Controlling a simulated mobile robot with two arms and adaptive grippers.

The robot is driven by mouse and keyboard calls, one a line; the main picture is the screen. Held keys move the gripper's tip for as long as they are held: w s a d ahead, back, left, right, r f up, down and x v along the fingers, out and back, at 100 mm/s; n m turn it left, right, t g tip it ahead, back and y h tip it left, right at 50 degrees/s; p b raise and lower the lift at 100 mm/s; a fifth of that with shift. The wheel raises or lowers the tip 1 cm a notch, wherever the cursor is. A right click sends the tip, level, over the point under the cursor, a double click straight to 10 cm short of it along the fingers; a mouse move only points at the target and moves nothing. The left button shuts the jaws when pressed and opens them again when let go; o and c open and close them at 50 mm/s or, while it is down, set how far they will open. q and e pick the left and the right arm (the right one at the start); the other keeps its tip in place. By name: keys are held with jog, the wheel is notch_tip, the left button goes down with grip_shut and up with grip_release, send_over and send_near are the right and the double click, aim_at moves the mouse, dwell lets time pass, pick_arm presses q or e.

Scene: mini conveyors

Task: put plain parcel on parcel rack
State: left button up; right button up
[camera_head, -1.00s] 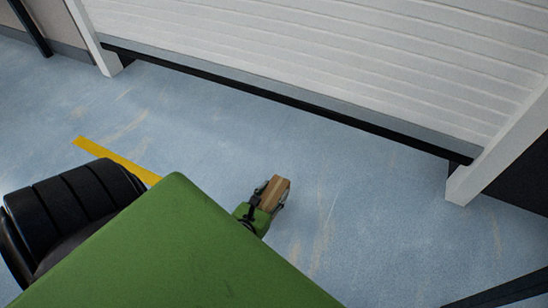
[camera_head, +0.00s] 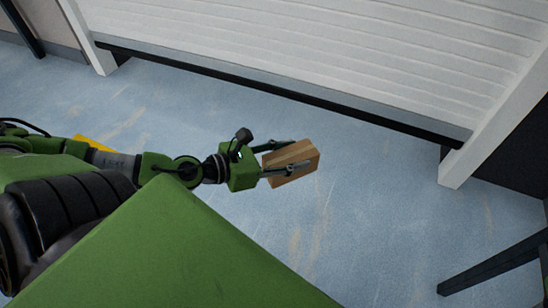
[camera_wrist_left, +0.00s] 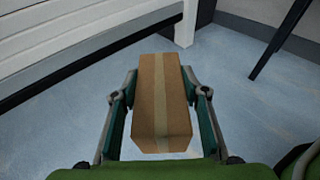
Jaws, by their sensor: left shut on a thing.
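A plain brown cardboard parcel (camera_head: 292,162) with a strip of tape is held in my left gripper (camera_head: 278,159), above the blue floor. In the left wrist view the parcel (camera_wrist_left: 161,100) sits between the two fingers of the left gripper (camera_wrist_left: 160,105), one finger against each long side. The left arm reaches in from the left in the head view. My right gripper is not in view.
Dark metal legs (camera_head: 490,265) show at the lower right. The floor between is clear.

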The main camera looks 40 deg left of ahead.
pick_arm(q)
jog(key=s+d+r+m+g+h, duration=0.1)
jog(key=d+r+m+g+h, duration=0.1)
jog(key=r, duration=0.5)
jog(key=s+d+r+m+g+h, duration=0.2)
jog(key=d+r+m+h, duration=0.1)
jog(key=r, duration=0.5)
jog(key=shift+s+d+m+g+h, duration=0.2)
jog(key=shift+d+m+g+h, duration=0.1)
jog(key=shift+d, duration=0.15)
jog(key=shift+d, duration=0.1)
